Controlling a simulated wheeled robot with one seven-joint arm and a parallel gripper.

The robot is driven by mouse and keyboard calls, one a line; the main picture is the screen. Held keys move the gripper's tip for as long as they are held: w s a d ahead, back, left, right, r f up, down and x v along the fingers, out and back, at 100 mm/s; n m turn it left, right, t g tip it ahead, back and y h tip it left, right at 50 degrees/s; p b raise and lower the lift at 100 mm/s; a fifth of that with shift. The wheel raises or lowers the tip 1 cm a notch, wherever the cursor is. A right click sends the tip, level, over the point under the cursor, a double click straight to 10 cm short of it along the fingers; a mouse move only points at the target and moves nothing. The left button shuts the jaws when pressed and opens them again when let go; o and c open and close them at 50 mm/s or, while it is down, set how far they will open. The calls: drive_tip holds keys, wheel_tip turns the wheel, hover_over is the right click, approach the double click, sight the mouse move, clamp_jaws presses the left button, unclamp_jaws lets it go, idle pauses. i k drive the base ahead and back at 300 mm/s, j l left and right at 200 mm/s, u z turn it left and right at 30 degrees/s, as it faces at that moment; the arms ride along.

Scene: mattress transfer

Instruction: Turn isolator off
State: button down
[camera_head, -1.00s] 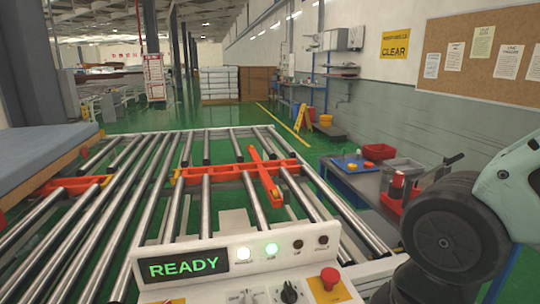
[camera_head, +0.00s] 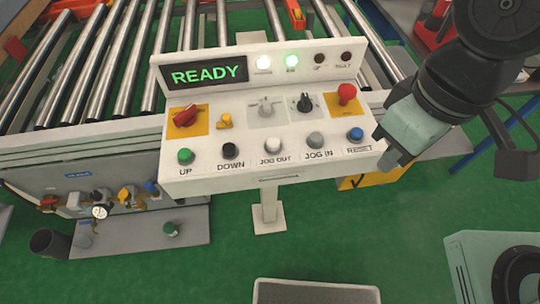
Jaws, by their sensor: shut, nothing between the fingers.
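A white control console (camera_head: 225,185) stands in front of the roller conveyor, its display reading READY in green. The isolator looks to be the red rotary switch (camera_head: 185,116) on a yellow plate at the console's upper left; its handle is tilted. A small yellow key-like knob (camera_head: 225,121) sits beside it. My gripper (camera_head: 388,160) is at the console's right end, close to the blue RESET button (camera_head: 355,134) and far from the red switch. It is shut and empty; whether it touches the console is unclear.
A red mushroom button (camera_head: 346,94) rises at the console's upper right. Grey and black selectors and a front row of buttons lie between. Conveyor rollers (camera_head: 85,75) are behind. Valves and gauges (camera_head: 100,205) sit below left.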

sight(187, 118)
drive_tip(key=u, duration=1.25)
drive_tip(key=i+j+z, duration=0.2)
drive_tip(key=i+j, duration=0.2)
drive_tip(key=i, duration=0.1)
